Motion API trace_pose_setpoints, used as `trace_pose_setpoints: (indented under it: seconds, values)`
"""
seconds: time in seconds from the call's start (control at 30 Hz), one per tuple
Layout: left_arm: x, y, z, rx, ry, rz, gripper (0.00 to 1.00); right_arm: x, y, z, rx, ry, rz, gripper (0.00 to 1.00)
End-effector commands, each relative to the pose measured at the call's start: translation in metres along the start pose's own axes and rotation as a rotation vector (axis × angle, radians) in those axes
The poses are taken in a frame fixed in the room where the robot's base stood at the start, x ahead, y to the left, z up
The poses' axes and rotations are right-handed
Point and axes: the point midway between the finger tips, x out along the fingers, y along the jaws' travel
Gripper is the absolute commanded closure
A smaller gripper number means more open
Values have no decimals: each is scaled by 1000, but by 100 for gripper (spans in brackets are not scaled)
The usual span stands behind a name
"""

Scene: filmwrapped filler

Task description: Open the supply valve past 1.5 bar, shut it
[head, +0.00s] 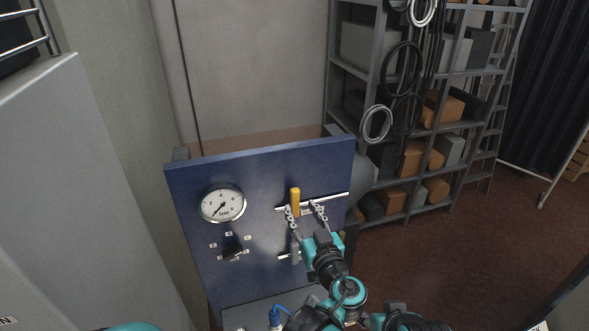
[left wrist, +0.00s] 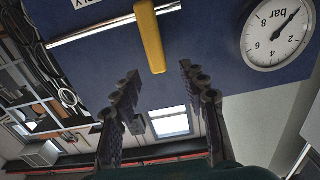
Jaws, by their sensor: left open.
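The supply valve has a yellow lever (head: 295,201) on a blue panel (head: 268,170). The lever stands upright, across the horizontal metal pipe (head: 336,196). A round white bar gauge (head: 222,203) is at the panel's left; its needle is near the low end of the scale. My left gripper (head: 303,208) is open at the lever. In the left wrist view, the yellow lever (left wrist: 150,38) points toward the gap between the open fingers (left wrist: 158,73), its end just ahead of them. Contact cannot be told. The gauge (left wrist: 277,33) appears upside down there. My right gripper is not in view.
A black knob (head: 232,253) with small labels around it sits below the gauge. A second short pipe (head: 283,257) is lower on the panel, partly behind my gripper. Shelves (head: 420,135) with boxes and hoses stand behind, at right. The red-brown floor (head: 450,245) at right is clear.

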Motion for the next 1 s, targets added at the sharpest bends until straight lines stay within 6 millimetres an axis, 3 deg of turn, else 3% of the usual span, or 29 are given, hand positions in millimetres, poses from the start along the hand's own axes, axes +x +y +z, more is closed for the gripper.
trace_pose_setpoints:
  seconds: [0.17, 0.5, 0.9, 0.93, 1.0]
  values:
    - [12, 5, -5, -12, 19, 5, 57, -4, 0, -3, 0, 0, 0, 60]
    - [65, 5, -6, -11, 17, 5, 57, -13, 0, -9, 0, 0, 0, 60]
    - [76, 5, -5, -11, 17, 7, 57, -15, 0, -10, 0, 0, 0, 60]
    - [76, 5, -5, -11, 17, 7, 60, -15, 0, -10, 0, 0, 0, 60]
    - [76, 5, -5, -11, 17, 7, 78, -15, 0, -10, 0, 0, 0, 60]
